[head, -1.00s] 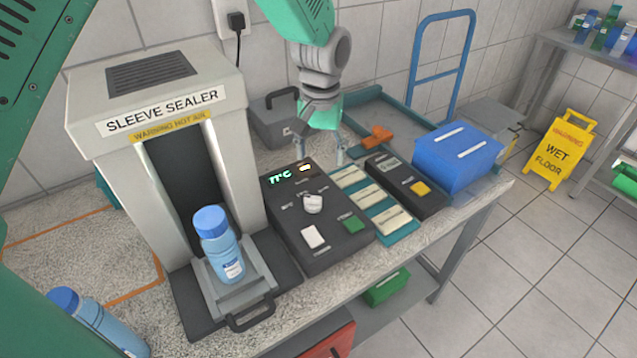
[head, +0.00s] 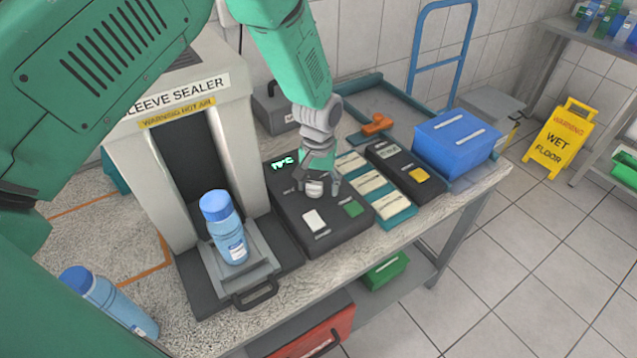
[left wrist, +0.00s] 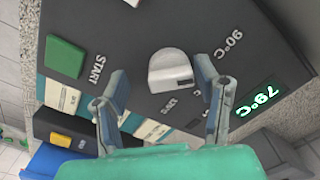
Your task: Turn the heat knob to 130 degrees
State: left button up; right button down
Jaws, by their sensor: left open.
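The white heat knob (head: 314,189) is on the dark control box (head: 290,218) beside the sleeve sealer (head: 185,150). In the left wrist view the knob (left wrist: 170,71) has a dark mark on the side facing my gripper. A "90°C" label lies to its right and a smaller, partly hidden label near the mark. The green display (left wrist: 258,101) reads 79°C. My left gripper (head: 316,186) is open over the knob; in the left wrist view its fingers (left wrist: 160,72) stand on either side, with a visible gap on the left. Contact on the right is hard to tell.
A green START button (left wrist: 65,58) and a white switch (head: 314,220) are on the same box. A blue-capped bottle (head: 224,228) stands in the sealer's tray. Sample strips (head: 372,182), a second dark box (head: 405,172) and a blue box (head: 456,143) are to the right.

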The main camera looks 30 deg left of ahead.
pick_arm(q)
jog(key=shift+a, duration=0.5)
jog(key=c, duration=1)
jog(key=shift+s+a+f, duration=0.1)
jog(key=shift+a, duration=0.2)
jog(key=shift+c, duration=0.7)
jog(key=shift+d, duration=0.4)
jog(key=m, duration=0.3)
jog(key=shift+a+m, duration=0.2)
jog(key=shift+m, duration=0.2)
jog(key=shift+d+m, duration=0.1)
jog(key=shift+m, duration=2.4)
jog(key=o, duration=1.1)
jog(key=shift+o, duration=0.2)
